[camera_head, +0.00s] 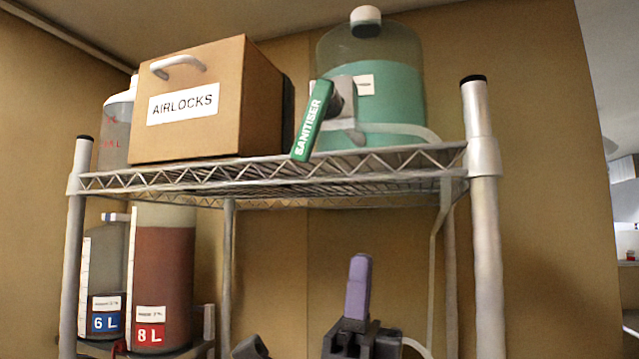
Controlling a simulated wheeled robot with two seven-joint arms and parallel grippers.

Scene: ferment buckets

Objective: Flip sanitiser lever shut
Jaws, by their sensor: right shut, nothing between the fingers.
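The sanitiser lever (312,120) is a green handle with white SANITISER lettering. It slants, its lower end toward the lower left, over the front edge of the top shelf. Its upper end meets a dark and grey valve block (344,116) in front of a clear jug of green liquid (395,95) with a white cap. My right gripper (359,262) points up at the bottom centre, its purple fingers shut and empty. It is below the shelf in the picture, apart from the lever. My left gripper is not identifiable in view.
The wire shelf (270,176) has metal posts at both sides. An AIRLOCKS box (215,135) stands left of the lever. Below left are a red-brown 8 L container (163,262) and a 6 L container (106,268). A pale tube runs by the jug. Space under the shelf's middle looks open.

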